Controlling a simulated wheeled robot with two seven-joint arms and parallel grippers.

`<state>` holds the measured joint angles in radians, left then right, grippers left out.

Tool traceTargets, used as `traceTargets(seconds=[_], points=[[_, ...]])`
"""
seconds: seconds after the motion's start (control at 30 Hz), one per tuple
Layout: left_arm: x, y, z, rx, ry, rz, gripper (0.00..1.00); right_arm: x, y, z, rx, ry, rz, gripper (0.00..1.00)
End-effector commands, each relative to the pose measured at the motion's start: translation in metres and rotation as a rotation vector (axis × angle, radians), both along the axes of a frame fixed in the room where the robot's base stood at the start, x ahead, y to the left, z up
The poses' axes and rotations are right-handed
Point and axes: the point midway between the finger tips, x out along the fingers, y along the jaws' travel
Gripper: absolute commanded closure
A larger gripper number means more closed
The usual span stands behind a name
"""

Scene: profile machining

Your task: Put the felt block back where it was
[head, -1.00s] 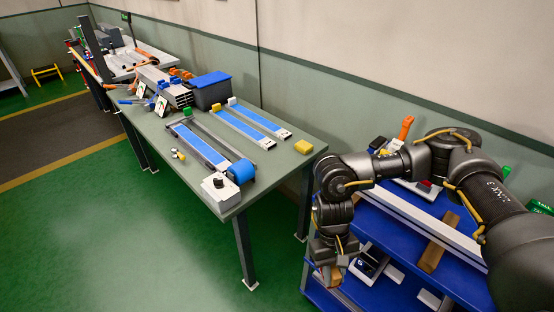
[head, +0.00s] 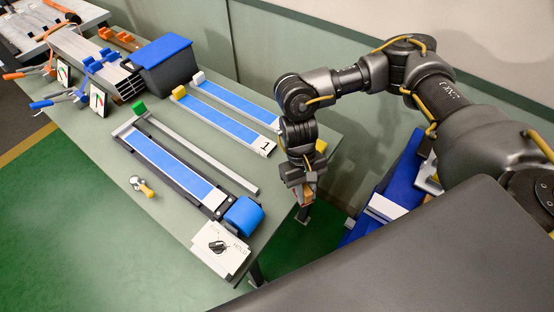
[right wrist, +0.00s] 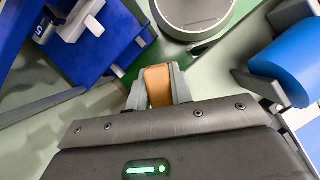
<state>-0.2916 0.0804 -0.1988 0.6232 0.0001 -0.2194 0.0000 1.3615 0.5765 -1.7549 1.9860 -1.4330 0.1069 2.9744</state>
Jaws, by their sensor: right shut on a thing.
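A small tan-brown block, which looks like the felt block (right wrist: 157,86), is between the fingers of my right gripper (right wrist: 158,92) in the right wrist view. In the head view my right gripper (head: 305,203) points down by the table's right end, shut on the block (head: 307,194), which is mostly covered by the fingers. The grey-green work table (head: 175,232) carries two blue-topped strips (head: 232,112) and a dark frame with a blue strip (head: 172,163). The spot where the block stood cannot be told. My left gripper is not in view.
A blue roll (head: 243,215) and a white box (head: 220,250) sit at the table's near right corner. A blue shelf unit (head: 405,170) stands to the right. Green floor shows between.

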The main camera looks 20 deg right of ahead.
Motion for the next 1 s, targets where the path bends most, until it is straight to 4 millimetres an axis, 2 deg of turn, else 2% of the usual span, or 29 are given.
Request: traceTargets(seconds=[0.17, 0.27, 0.33, 0.43, 0.53, 0.6, 0.8, 1.0], points=[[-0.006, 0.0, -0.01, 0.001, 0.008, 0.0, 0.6, 0.005, 0.004, -0.003, 0.002, -0.002, 0.02, 1.0], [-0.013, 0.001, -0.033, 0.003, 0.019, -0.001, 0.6, 0.025, 0.018, -0.007, 0.007, 0.001, 0.09, 1.0], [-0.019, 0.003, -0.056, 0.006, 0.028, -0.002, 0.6, 0.044, 0.033, -0.007, 0.01, 0.005, 0.162, 1.0], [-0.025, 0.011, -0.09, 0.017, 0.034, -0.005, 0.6, 0.071, 0.059, 0.003, 0.009, 0.01, 0.277, 1.0], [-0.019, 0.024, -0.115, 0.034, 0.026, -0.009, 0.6, 0.09, 0.083, 0.019, 0.004, 0.014, 0.371, 1.0], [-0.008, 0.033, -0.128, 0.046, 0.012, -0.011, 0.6, 0.098, 0.097, 0.031, 0.002, 0.014, 0.42, 1.0], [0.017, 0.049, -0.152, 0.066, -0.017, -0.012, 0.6, 0.109, 0.127, 0.058, 0.001, 0.008, 0.509, 1.0], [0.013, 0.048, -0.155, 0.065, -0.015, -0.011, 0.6, 0.11, 0.135, 0.07, 0.004, 0.007, 0.531, 1.0]])
